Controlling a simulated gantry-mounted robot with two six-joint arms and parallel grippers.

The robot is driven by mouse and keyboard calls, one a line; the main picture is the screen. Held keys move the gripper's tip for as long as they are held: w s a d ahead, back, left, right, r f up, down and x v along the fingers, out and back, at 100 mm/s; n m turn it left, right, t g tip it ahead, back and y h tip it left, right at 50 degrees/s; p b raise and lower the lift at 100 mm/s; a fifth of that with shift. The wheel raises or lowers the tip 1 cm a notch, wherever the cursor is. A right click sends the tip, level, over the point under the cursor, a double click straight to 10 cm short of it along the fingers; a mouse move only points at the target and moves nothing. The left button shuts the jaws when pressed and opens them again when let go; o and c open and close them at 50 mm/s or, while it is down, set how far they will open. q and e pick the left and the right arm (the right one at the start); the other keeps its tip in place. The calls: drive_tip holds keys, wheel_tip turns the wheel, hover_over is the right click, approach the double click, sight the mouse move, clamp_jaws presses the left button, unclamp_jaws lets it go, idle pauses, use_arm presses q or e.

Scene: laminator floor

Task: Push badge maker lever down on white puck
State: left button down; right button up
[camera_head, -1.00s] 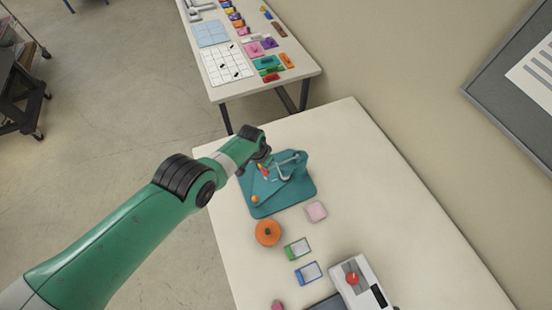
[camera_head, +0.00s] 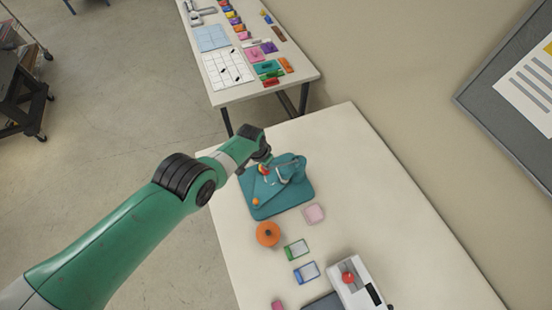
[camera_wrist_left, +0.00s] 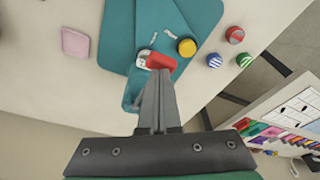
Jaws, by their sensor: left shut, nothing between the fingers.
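The teal badge maker (camera_head: 290,201) stands on the white table; its base also shows in the left wrist view (camera_wrist_left: 194,14). Its grey lever arm (camera_head: 297,174) ends in a red grip (camera_wrist_left: 161,62). A white puck (camera_wrist_left: 143,57) lies on the badge maker, partly covered by the red grip. My left gripper (camera_wrist_left: 158,72) is shut and empty, its fingertips at the red grip and seemingly touching it. In the head view the left gripper (camera_head: 263,163) is over the badge maker and small. My right gripper is in neither view.
An orange round object (camera_head: 268,234), a pink square block (camera_head: 314,214) and green and blue framed pieces (camera_head: 297,249) lie nearby. A grey machine with a red knob (camera_head: 348,278) stands nearer. The table's right side is clear.

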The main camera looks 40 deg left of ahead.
use_arm(q)
drive_tip(key=shift+r+p, duration=2.9)
drive_tip(key=shift+r, duration=0.3)
drive_tip(key=shift+d, duration=0.1)
